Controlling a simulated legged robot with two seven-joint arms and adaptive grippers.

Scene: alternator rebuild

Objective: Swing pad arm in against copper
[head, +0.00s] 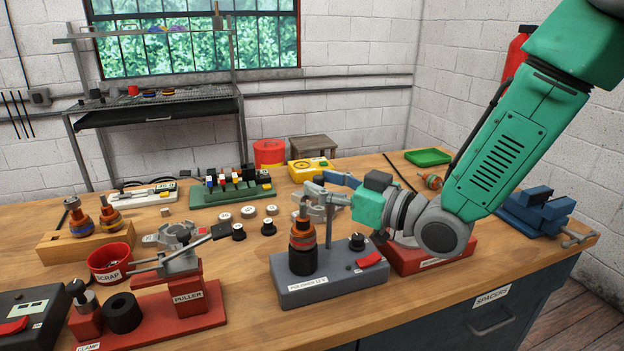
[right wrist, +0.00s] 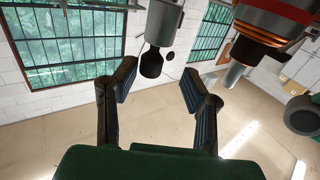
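The grey polisher (head: 335,283) stands near the front middle of the bench in the head view. A rotor with orange and copper bands (head: 302,240) stands upright on it; its copper band shows at upper right in the right wrist view (right wrist: 262,52). A grey pad arm (head: 329,215) with a dark end is beside the rotor, partly hidden by my fingers. In the right wrist view a grey cylinder with a black end (right wrist: 152,62), seemingly this arm, lies beyond my fingertips. My right gripper (right wrist: 159,78) is open, its fingers apart and empty. My left gripper is not in view.
A red puller (head: 188,290) and red scrap bowl (head: 110,262) are at left. A black knob (head: 356,241) and red switch (head: 369,260) sit on the polisher. A red box (head: 430,255) is behind it under my arm. A blue vise (head: 537,210) is at right.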

